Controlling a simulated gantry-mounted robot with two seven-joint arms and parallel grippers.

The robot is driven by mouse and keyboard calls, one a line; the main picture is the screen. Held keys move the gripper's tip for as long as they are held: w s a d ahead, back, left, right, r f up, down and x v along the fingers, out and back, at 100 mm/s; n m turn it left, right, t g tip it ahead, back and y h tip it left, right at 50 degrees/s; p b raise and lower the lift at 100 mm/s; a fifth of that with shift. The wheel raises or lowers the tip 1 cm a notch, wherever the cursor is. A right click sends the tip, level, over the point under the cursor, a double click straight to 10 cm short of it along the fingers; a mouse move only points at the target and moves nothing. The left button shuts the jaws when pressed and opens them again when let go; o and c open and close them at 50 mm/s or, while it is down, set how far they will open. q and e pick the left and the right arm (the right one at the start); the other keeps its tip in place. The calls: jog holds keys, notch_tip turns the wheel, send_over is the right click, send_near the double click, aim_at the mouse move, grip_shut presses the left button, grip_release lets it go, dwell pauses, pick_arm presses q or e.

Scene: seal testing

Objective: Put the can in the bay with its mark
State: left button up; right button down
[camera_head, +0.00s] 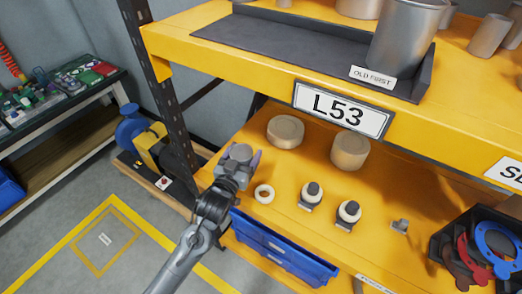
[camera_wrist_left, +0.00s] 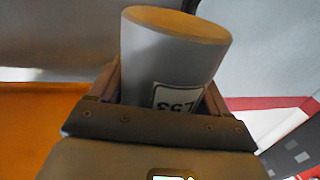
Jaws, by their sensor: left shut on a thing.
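My left gripper (camera_head: 238,165) is shut on a grey can (camera_head: 241,153), in front of the lower shelf's left end. In the left wrist view the can (camera_wrist_left: 172,60) stands up between the fingers, with a tan end and a white label reading L53 upside down. The dark bay tray (camera_head: 280,38) on the upper shelf sits above the L53 sign (camera_head: 342,109). A large metal can (camera_head: 402,38) stands at its right end, behind an OLD FIRST tag (camera_head: 373,77); the tray's left part is bare. My right gripper is not in view.
The yellow upper shelf edge (camera_head: 230,62) overhangs the lower shelf. A blue bin (camera_head: 280,249) hangs at the front. A dark upright (camera_head: 160,90) stands left.

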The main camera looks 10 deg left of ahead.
pick_arm(q)
jog(key=a+f, duration=0.2)
jog(key=f, duration=0.1)
jog(key=shift+s+f+b, duration=0.15)
jog(key=shift+s+b, duration=0.05)
jog(key=shift+b, duration=0.1)
jog(key=shift+d+f, duration=0.15)
jog(key=shift+f, duration=0.45)
jog(key=shift+f, duration=0.15)
jog(key=o, duration=1.2)
jog(key=shift+f, duration=0.1)
